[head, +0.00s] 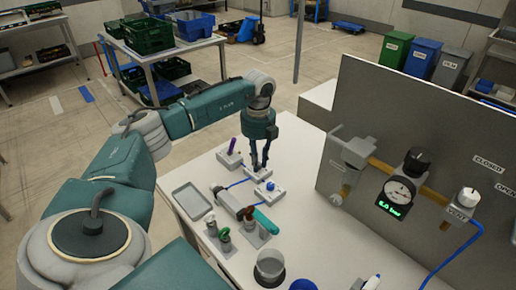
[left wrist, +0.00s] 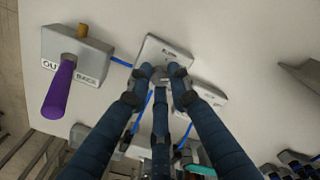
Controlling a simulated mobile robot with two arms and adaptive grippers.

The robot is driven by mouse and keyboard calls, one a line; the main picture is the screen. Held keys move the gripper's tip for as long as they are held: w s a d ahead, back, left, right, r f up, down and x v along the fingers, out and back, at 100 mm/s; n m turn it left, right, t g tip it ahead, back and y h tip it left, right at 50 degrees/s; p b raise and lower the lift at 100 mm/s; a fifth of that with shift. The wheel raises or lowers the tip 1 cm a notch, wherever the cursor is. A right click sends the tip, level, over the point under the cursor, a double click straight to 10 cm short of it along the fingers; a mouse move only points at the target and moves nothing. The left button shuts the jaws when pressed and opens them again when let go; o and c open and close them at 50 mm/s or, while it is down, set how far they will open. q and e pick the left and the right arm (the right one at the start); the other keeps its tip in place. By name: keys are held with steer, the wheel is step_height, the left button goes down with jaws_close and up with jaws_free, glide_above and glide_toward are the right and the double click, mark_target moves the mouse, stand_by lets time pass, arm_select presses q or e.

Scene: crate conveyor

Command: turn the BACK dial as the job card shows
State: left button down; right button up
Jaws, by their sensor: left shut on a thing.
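My left gripper (head: 263,166) points straight down at the table, with its fingers closed on the back dial, a small grey knob (left wrist: 162,76) on a white block (head: 249,174). In the left wrist view the fingers meet around the knob, covering most of it. The block (left wrist: 150,50) carries a small label too blurred to read. I cannot tell which way the dial points. A second white block (head: 262,195) with a blue knob (head: 270,185) stands just in front. I cannot make out the job card. My right gripper is not in view.
A white box with a purple handle (head: 232,145) stands close behind-left of the gripper. A grey tray (head: 192,202) and several upright handles stand nearer. A grey panel (head: 430,120) with a gauge reading 6.0 bar (head: 397,192) rises at the right. Blue tubes run between the blocks.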

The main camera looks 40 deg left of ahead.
arm_select(q)
steer(key=c, duration=1.6)
jaws_free()
step_height(320, 180, up, 12)
steer(key=shift+r, duration=0.1)
